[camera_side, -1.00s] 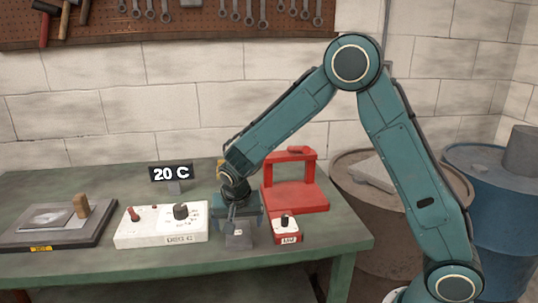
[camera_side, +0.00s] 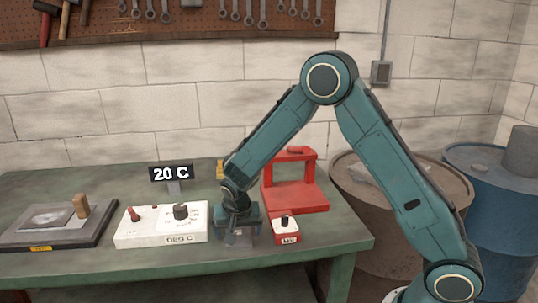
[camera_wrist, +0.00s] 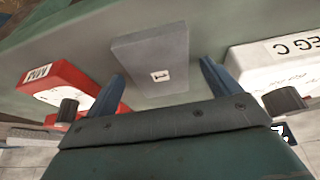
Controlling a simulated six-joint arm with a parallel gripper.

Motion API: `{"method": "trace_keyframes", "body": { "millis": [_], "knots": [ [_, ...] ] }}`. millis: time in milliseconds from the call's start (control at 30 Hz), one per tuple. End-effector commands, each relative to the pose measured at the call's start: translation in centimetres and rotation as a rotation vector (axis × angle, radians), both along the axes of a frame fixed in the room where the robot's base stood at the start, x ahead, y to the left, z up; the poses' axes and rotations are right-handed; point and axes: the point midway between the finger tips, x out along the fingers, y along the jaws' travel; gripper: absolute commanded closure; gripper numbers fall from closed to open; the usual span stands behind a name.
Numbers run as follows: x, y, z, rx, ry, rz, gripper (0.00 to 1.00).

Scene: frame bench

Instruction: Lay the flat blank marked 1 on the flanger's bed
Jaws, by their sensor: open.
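The grey flat blank marked 1 (camera_wrist: 163,55) is on the green bench in the wrist view, its number facing the camera. In the side view it is a small grey patch (camera_side: 238,239), partly hidden by my gripper (camera_side: 238,232). In the wrist view my gripper (camera_wrist: 162,73) is open, with its blue fingers apart on either side of the blank's near end. I cannot tell whether they touch it. The red flanger (camera_side: 296,185) stands to the right of the gripper in the side view, and its flat red bed (camera_side: 297,197) looks empty.
A red dial box labelled MM (camera_side: 286,230) sits close right of the gripper. A white DEG C control box (camera_side: 160,225) sits close left. A dark plate with a wooden handle (camera_side: 60,225) lies farther left. A 20 C display (camera_side: 171,173) stands behind.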

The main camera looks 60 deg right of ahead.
Motion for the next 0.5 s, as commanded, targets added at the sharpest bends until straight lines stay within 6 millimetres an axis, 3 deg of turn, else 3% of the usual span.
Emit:
{"method": "trace_keyframes", "body": {
  "millis": [100, 400, 500],
  "knots": [
    [-0.01, 0.01, 0.02, 0.0, 0.0, 0.0, 0.13],
    [0.01, 0.0, 0.06, 0.0, -0.001, 0.0, 0.68],
    [0.01, 0.0, 0.06, 0.0, -0.001, 0.0, 0.68]
  ]
}}
